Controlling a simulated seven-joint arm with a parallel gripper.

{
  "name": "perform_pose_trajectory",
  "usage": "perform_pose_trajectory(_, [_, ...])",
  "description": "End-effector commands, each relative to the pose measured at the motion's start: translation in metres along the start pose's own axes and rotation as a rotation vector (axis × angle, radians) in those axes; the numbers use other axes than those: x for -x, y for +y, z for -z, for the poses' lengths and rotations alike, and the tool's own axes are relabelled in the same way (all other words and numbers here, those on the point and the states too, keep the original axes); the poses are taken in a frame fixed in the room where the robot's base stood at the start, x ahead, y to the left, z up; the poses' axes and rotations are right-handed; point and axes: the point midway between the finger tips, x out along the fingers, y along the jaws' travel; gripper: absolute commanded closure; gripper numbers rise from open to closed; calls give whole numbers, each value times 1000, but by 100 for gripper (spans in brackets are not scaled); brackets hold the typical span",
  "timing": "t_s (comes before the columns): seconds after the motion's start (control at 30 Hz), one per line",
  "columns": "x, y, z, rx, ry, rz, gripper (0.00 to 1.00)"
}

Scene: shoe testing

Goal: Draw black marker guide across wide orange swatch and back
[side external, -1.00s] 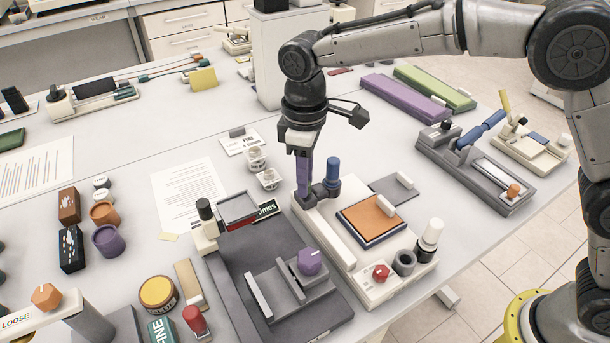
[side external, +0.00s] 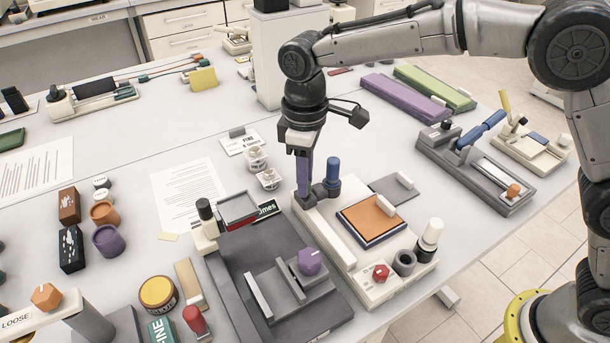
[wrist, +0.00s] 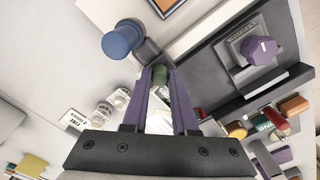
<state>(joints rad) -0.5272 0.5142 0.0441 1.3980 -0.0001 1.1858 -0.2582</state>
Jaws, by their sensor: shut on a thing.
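The wide orange swatch (side external: 371,219) lies in a blue-edged frame on the cream base. The dark block also shows in the wrist view (wrist: 148,52), beside the blue cylinder (wrist: 122,40). My gripper (side external: 304,194) points down with purple fingers, shut on the dark block's near left part. The exact contact is partly hidden by the fingers.
A grey fixture with a purple knob (side external: 310,261) stands close on the near left. A red knob (side external: 381,272), a grey ring (side external: 404,262) and a white black-banded bottle (side external: 430,235) stand at the base's right end. A grey plate (side external: 393,189) lies behind the swatch.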

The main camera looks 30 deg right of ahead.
Motion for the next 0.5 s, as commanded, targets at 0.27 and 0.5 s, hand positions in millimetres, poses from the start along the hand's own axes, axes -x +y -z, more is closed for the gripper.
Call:
perform_pose_trajectory(0.27, [1, 0, 0, 0, 2, -1, 100])
perform_pose_trajectory(0.5, [2, -13, -12, 2, 1, 0, 100])
